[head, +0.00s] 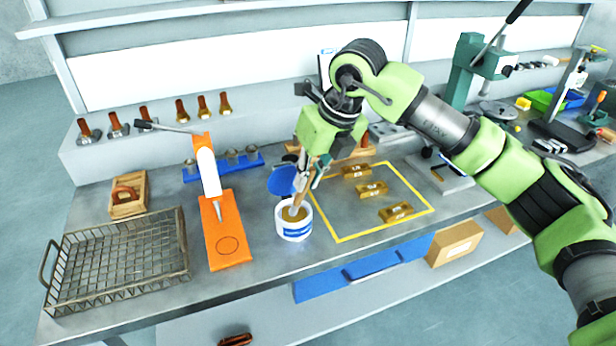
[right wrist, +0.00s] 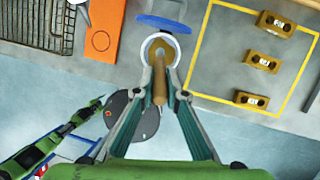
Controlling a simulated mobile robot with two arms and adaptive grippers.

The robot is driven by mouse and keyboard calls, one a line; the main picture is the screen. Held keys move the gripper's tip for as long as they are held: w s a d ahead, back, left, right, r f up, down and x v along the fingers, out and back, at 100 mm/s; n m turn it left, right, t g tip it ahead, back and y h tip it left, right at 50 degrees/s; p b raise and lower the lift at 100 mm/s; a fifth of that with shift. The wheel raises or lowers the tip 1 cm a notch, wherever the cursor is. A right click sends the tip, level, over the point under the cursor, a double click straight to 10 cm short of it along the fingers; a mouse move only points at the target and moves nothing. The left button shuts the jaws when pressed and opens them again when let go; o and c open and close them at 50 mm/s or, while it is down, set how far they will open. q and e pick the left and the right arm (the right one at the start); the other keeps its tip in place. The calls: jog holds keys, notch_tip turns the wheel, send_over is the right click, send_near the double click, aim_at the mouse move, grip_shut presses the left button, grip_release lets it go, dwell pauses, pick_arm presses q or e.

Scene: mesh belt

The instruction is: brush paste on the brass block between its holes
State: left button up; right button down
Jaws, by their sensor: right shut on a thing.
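Three brass blocks with dark holes lie in a row inside a yellow outline: the far one (head: 356,171), the middle one (head: 372,189) and the near one (head: 396,212). They also show in the right wrist view, the near one (right wrist: 251,100) lowest. A white pot (head: 294,232) with a blue label and brown paste stands left of the outline. My right gripper (head: 302,180) is shut on a wooden brush handle (right wrist: 159,85) above the pot. The brush's lower end is in the pot's mouth; its bristles are hidden. My left gripper is unclear at the right wrist view's left.
A blue round lid (head: 282,181) is behind the pot. An orange press (head: 228,240) and a wire basket (head: 120,262) stand to the left. A wooden box (head: 128,208) and blue rack (head: 205,172) are farther back. The bench inside the outline is clear around the blocks.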

dwell(0.3)
jog(key=shift+r+p, duration=1.85)
jog(key=shift+r, duration=1.65)
